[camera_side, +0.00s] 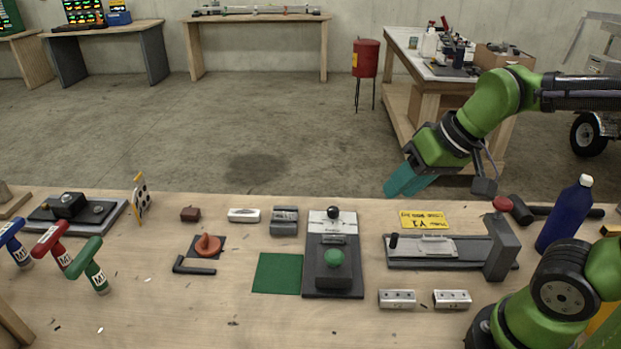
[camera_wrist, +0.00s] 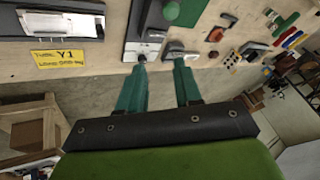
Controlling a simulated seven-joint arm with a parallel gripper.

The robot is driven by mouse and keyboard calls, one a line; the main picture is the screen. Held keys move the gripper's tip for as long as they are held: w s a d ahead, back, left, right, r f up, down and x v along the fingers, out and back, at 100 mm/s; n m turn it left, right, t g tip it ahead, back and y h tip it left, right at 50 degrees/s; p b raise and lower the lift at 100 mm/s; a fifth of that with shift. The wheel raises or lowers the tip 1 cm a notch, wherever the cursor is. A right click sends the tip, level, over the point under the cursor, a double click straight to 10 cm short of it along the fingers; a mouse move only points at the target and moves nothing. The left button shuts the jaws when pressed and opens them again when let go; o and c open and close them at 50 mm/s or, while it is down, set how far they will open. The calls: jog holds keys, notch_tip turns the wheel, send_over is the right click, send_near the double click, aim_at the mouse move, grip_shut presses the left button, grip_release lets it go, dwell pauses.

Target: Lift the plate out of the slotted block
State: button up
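My gripper (camera_side: 400,191) hangs in the air above the back edge of the bench, right of the middle. In the wrist view its two teal fingers (camera_wrist: 159,63) stand apart with nothing between them, so it is open and empty. A grey block (camera_side: 284,221) with a groove-like line across it sits near the back of the bench. It may be the slotted block, and it also shows beyond the right finger in the wrist view (camera_wrist: 180,52). I cannot tell a separate plate in it. My gripper is up and to the right of it, not touching.
A dark fixture (camera_side: 318,274) with a green knob stands right of a green mat (camera_side: 277,273). A grey vise (camera_side: 498,250), a blue bottle (camera_side: 566,219) and a hammer (camera_side: 522,211) are at right. T-handled tools (camera_side: 53,243) stand at left. Bare bench shows at front centre.

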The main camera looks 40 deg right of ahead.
jog(key=w+a+f+n+g+h, duration=0.1)
jog(key=w+n+g, duration=0.1)
jog(key=w+n, duration=0.3)
jog(key=w+a+f+n+g, duration=0.2)
jog(key=w+n+g, duration=0.1)
jog(key=w, duration=0.3)
jog(key=n+h, duration=0.1)
jog(key=n, duration=0.3)
send_over(334, 239)
notch_tip(334, 239, down, 10)
jog(key=shift+g, duration=0.3)
jog(key=shift+w+f, duration=0.1)
jog(key=shift+f, duration=2.45)
grip_shut()
